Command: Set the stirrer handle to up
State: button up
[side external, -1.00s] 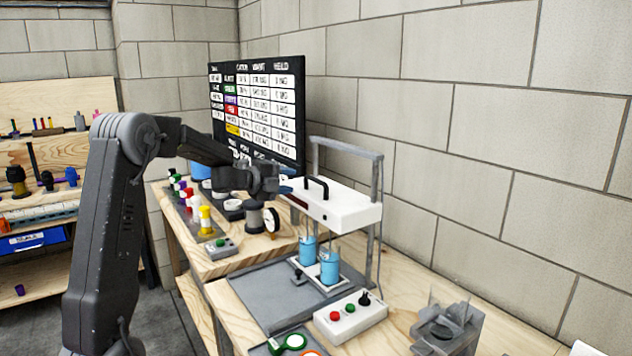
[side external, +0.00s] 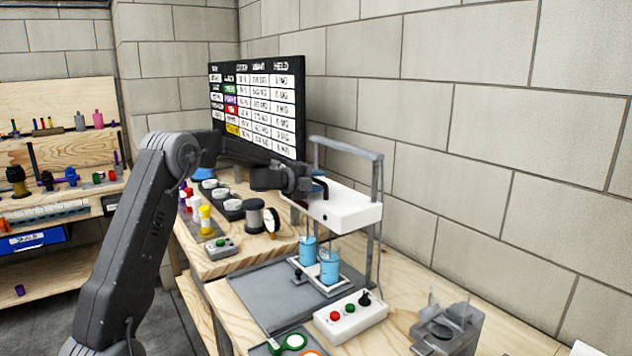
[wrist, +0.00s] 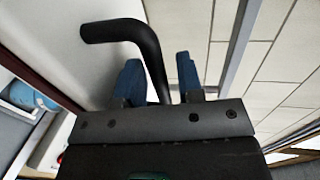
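The stirrer is a white head (side external: 348,209) on a grey frame, above two beakers of blue liquid (side external: 329,266). Its black bent handle (wrist: 118,29) shows clearly in the wrist view. In the side view my gripper (side external: 312,186) is at the top of the head and mostly hides the handle. In the wrist view the blue fingertips of my gripper (wrist: 160,78) stand apart, one on each side of the handle's bar. Small gaps show beside the bar, so the gripper looks open around it. The lower end of the bar is hidden behind the gripper body.
A grey frame post (side external: 376,200) stands close to the right of the head. A control box with buttons (side external: 350,316) lies in front, beside a grey tray (side external: 262,300). A dark board (side external: 258,105) stands behind. Small bottles and a dial gauge (side external: 271,221) are at left.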

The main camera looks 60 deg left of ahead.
grip_shut()
notch_tip(320, 180, up, 8)
jog(key=shift+r, duration=0.2)
dwell(0.4)
jog(key=shift+c, duration=0.2)
grip_release()
jog(key=shift+o, duration=1)
jog(key=shift+f, duration=0.2)
